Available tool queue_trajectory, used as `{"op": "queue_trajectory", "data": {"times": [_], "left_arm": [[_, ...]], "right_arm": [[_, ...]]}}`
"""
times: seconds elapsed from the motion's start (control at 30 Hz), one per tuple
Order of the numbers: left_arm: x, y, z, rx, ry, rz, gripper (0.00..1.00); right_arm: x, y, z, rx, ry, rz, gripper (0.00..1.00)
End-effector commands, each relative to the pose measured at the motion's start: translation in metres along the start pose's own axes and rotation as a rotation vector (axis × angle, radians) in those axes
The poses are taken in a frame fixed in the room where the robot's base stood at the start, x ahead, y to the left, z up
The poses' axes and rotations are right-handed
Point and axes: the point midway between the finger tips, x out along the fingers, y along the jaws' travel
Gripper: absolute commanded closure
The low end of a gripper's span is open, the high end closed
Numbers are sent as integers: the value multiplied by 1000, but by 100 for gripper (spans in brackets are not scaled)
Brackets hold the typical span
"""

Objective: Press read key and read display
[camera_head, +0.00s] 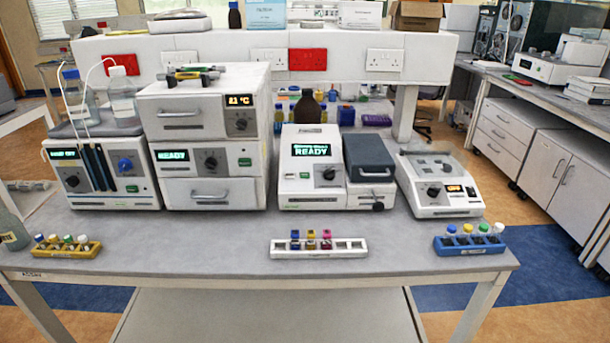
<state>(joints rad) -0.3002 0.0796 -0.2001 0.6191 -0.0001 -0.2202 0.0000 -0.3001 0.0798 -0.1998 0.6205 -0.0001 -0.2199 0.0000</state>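A white instrument (298,188) stands mid-bench with a lit green display (311,150). Its lower line reads "READY"; the smaller line above is too small to read surely. Below the display are a small green key (303,175) and a dark knob (328,173); any label on the key is not legible. A dark grey lid (369,155) on its right side looks shut. Neither of my grippers is in view, so nothing of mine touches the instrument.
A white rack (350,248) with several coloured cuvettes stands before the instrument. A stacked unit (207,130), also showing "READY", and a pump-like unit (100,178) stand left. A smaller unit (440,190) and blue rack (470,245) stand right. The front bench strip is partly clear.

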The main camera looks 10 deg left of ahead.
Motion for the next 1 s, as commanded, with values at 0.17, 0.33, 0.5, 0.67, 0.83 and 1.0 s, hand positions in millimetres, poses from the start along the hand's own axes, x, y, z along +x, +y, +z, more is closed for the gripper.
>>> {"op": "queue_trajectory", "data": {"times": [0.17, 0.33, 0.5, 0.67, 0.83, 1.0], "left_arm": [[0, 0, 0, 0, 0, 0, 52], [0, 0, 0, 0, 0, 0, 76], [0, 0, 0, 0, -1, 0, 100], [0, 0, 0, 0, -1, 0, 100], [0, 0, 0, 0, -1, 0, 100], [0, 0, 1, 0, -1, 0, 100]], "right_arm": [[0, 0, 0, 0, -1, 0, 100], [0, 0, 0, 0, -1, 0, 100], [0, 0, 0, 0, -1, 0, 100], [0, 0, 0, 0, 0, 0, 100], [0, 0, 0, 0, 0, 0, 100], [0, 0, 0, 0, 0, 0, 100]]}}
